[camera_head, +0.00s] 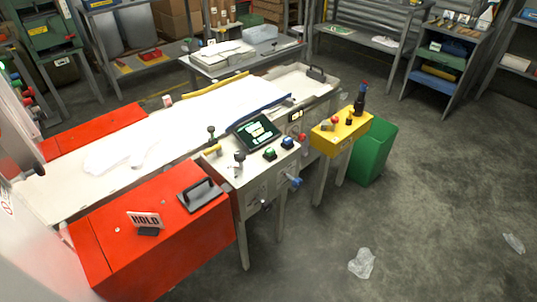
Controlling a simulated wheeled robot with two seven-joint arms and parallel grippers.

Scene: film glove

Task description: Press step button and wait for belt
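A grey control console (240,172) stands in the middle, with a tilted dark screen (256,132), a green button (270,153) and a blue button (287,142) on top. I cannot read which one is the step button. A long white belt (200,112) runs behind the console from lower left to upper right. Clear, crumpled-looking film pieces (112,158) lie on its left part. I cannot tell whether the belt moves. Neither of my grippers is in view.
A red cabinet (150,235) with a HOLD sign (146,221) and a black-handled block (200,194) stands front left. A yellow control box (341,132) and a green bin (372,152) stand right. The right floor is mostly clear, with plastic scraps (361,263).

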